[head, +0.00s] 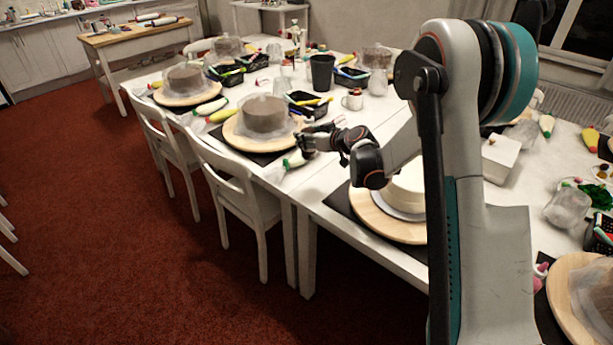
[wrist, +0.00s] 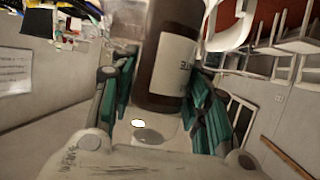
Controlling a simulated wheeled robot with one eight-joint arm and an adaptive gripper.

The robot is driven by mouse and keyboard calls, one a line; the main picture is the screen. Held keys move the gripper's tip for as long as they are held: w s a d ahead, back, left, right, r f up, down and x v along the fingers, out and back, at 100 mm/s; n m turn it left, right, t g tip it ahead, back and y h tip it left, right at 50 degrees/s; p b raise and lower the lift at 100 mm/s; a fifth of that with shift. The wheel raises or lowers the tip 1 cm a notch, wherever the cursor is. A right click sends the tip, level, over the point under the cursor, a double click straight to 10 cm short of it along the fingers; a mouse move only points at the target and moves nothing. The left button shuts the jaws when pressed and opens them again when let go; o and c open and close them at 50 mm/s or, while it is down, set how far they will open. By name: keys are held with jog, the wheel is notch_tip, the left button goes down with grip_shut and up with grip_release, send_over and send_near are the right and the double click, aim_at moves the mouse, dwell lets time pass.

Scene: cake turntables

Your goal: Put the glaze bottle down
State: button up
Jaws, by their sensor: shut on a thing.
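The glaze bottle (wrist: 175,65) is dark brown with a pale label and sits between the two green-padded fingers of my gripper (wrist: 163,82) in the wrist view. The fingers are shut on its sides. In the head view my gripper (head: 308,142) reaches over the long white table, just right of a covered brown cake. I cannot make out the bottle clearly in the head view, and I cannot tell whether its base touches the table.
The brown cake (head: 265,115) stands on a wooden turntable (head: 236,137). A white cake (head: 405,188) on another turntable (head: 370,213) stands nearer. A piping bag (head: 293,161) lies below my gripper. Chairs (head: 235,185) line the left edge.

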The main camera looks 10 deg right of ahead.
notch_tip(320, 180, down, 13)
jog(key=b, duration=0.4)
jog(key=shift+f, duration=0.2)
jog(key=o, duration=0.7)
